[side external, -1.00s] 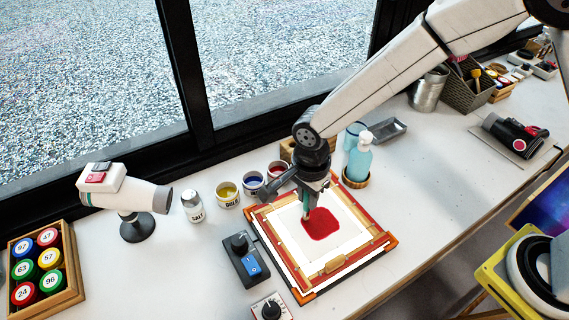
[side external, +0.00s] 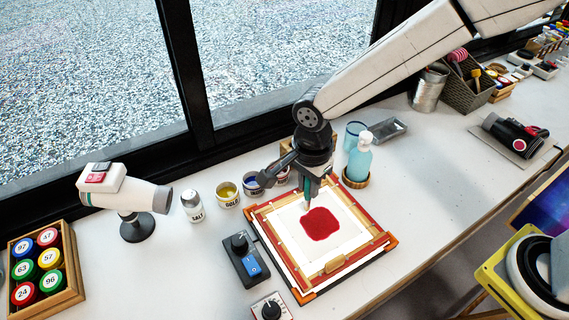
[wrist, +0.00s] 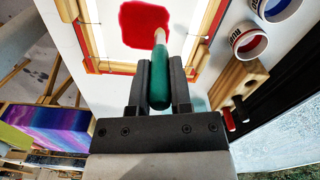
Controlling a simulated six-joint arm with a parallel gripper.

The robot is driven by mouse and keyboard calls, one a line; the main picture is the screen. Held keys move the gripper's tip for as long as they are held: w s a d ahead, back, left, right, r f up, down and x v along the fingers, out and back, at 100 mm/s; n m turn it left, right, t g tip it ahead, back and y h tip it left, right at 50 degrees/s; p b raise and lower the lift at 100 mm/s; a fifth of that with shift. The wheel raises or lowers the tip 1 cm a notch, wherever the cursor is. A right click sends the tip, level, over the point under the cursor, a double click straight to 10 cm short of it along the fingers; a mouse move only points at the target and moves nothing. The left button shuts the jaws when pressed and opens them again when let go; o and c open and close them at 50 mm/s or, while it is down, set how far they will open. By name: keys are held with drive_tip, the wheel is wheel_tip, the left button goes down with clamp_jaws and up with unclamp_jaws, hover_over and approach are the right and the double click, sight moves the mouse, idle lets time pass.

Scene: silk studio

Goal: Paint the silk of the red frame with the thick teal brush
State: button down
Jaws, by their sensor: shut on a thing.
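The red frame (side external: 262,223) lies flat on the white table with white silk (side external: 344,242) stretched in it. A red painted patch (side external: 320,223) covers the middle of the silk; it also shows in the wrist view (wrist: 142,22). My gripper (side external: 310,180) is above the far part of the frame, shut on the thick teal brush (wrist: 158,80). The brush points down, its pale tip near the far edge of the patch. I cannot tell whether the tip touches the silk.
Jars of yellow (side external: 228,194) and blue dye stand behind the frame, with a salt shaker (side external: 192,206) to their left. A blue bottle (side external: 360,157) stands behind right. A switch box (side external: 245,260) sits beside the frame's left edge.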

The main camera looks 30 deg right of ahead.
drive_tip(key=shift+r, duration=0.65)
drive_tip(key=shift+r, duration=0.1)
